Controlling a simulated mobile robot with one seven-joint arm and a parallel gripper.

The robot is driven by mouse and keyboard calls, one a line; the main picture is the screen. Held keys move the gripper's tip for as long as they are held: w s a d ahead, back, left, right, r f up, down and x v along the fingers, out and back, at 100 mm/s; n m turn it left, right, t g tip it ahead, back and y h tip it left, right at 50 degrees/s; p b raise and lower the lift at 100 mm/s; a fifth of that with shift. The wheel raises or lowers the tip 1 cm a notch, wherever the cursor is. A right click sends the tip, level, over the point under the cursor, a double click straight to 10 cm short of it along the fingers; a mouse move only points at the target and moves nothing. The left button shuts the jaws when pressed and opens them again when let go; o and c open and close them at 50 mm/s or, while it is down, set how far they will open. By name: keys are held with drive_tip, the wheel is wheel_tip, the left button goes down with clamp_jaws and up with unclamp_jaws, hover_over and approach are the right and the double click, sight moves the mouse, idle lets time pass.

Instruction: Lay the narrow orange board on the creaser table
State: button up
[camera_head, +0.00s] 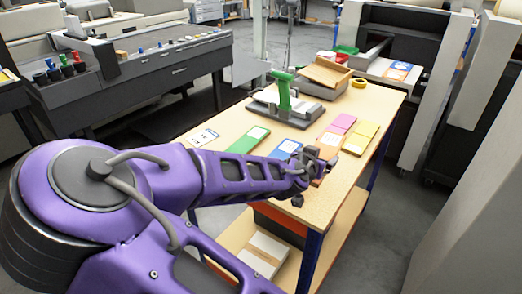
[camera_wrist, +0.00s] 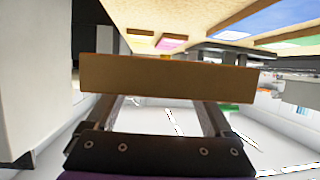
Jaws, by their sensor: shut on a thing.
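A narrow orange-brown board (camera_wrist: 168,76) lies across both fingers in the wrist view, its long side running left to right. My gripper (camera_head: 309,170) is shut on it above the front edge of a light wood table (camera_head: 365,180). In the head view the orange board (camera_head: 320,180) shows only partly, behind and below my dark fingers. A creaser with a green handle (camera_head: 283,95) and grey base stands farther back on this table. Whether the board touches the table cannot be told.
On the table lie a white card (camera_head: 203,137), green card (camera_head: 245,139), blue card (camera_head: 287,148), pink card (camera_head: 343,123) and yellow card (camera_head: 360,138). A cardboard tray (camera_head: 326,71) and yellow tape roll (camera_head: 359,83) are at the back.

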drive_tip(key=shift+w+r+m+g+h, duration=0.25)
drive_tip(key=shift+r+m+g+h, duration=0.15)
drive_tip(key=shift+r+m+h, duration=0.2)
wheel_tip(320, 180, down, 10)
drive_tip(key=shift+r+b, duration=0.2)
drive_tip(key=shift+b, duration=0.55)
drive_tip(key=shift+f, duration=0.2)
drive_tip(key=o, duration=1.1)
